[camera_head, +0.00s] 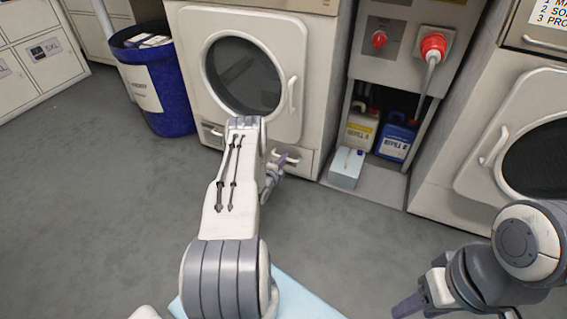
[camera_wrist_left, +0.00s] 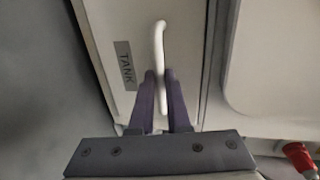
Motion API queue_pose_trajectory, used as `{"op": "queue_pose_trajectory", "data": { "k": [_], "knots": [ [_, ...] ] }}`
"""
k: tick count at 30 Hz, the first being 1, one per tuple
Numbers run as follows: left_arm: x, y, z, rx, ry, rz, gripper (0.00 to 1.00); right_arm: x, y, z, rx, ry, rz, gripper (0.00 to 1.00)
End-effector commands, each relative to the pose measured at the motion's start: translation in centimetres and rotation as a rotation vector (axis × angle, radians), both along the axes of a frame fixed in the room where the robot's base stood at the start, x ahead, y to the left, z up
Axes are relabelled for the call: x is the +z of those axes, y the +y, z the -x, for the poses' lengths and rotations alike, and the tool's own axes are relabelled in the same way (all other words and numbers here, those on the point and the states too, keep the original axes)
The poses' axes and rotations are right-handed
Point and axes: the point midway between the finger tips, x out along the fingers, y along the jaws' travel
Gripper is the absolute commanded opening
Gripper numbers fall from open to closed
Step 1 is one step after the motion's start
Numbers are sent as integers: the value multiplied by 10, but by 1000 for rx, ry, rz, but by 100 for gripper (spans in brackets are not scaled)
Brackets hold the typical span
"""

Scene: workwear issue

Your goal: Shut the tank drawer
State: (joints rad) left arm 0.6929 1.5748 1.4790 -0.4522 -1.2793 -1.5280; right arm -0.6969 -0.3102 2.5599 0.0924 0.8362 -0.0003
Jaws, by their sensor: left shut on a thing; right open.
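The tank drawer (camera_head: 306,158) is low on the front of the white washing machine (camera_head: 318,70), below its round door. In the left wrist view, the drawer front (camera_wrist_left: 108,28) carries a grey TANK label (camera_wrist_left: 124,65). A white bar handle (camera_wrist_left: 159,40) stands out from it. My left gripper (camera_wrist_left: 160,76) is shut on this handle, one purple finger on each side. In the head view my left gripper (camera_head: 280,162) is at the drawer, partly hidden by my arm. I cannot tell how far the drawer stands out. My right gripper (camera_head: 409,304) is open at the lower right, far from the drawer.
A pale blue-white box (camera_head: 346,168) stands right of the drawer. Behind it are a yellow-labelled canister (camera_head: 361,130) and a blue canister (camera_head: 396,138). A blue bin (camera_head: 165,95) stands to the left. Another machine (camera_head: 450,165) is at the right. Grey floor (camera_head: 90,220) at left is clear.

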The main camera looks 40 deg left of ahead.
Motion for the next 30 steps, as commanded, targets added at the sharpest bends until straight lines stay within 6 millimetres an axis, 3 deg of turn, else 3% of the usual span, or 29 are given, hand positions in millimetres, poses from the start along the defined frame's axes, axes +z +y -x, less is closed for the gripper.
{"op": "queue_pose_trajectory", "data": {
  "k": [3,4,6,17,30],
  "knots": [
    [1,-3,-1,-20,-4,-3,0,0,0,0,0,0,0,50],
    [2,-3,-1,-20,-4,-3,23,0,0,0,0,0,0,50],
    [2,-1,0,-18,-5,-3,43,0,0,0,0,0,0,50],
    [3,1,5,-12,-3,-1,43,4,0,0,0,0,0,50],
    [22,-17,78,-11,-1,1,43,55,0,0,0,0,0,50]
  ]
}}
